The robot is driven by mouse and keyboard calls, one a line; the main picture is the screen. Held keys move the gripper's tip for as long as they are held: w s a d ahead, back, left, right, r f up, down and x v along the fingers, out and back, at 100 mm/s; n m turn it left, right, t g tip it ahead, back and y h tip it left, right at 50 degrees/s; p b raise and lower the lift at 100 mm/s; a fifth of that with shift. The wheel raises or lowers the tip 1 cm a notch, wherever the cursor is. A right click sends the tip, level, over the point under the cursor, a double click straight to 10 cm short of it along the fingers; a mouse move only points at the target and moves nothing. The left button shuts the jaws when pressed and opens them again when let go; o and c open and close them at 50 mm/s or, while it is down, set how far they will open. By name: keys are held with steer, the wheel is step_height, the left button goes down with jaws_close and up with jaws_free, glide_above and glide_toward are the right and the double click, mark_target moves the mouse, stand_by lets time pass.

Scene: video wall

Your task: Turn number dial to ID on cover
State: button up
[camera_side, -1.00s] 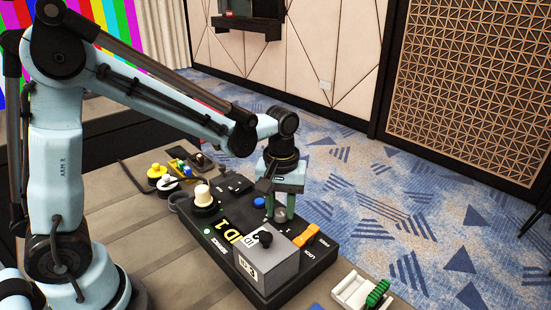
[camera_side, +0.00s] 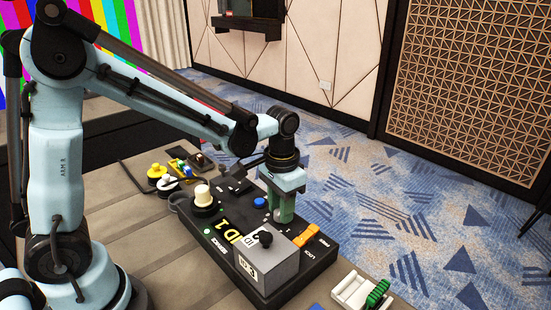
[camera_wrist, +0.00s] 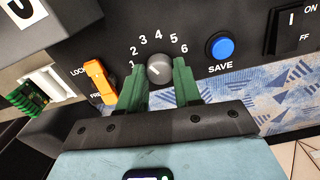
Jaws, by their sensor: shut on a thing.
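The grey number dial (camera_wrist: 160,66) sits on the black device (camera_wrist: 110,35), with numbers 1 to 6 in an arc around it. A light mark on the dial slants toward its lower left, near the 1. My gripper (camera_wrist: 159,79) is shut on the dial, one green finger at each side. In the side view, my gripper (camera_side: 284,214) points down at the device and hides the dial. A grey box-shaped cover (camera_side: 268,268) with a black knob on top stands on the device.
An orange lock lever (camera_wrist: 100,80) is left of the dial and the blue SAVE button (camera_wrist: 220,47) is right of it. A power switch (camera_wrist: 288,30) is farther right. A white holder with a green connector (camera_side: 365,292) lies near the front.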

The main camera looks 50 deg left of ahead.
steer(key=shift+m, duration=1.1)
steer(key=o, duration=1)
steer(key=shift+o, duration=0.2)
step_height(320, 180, up, 12)
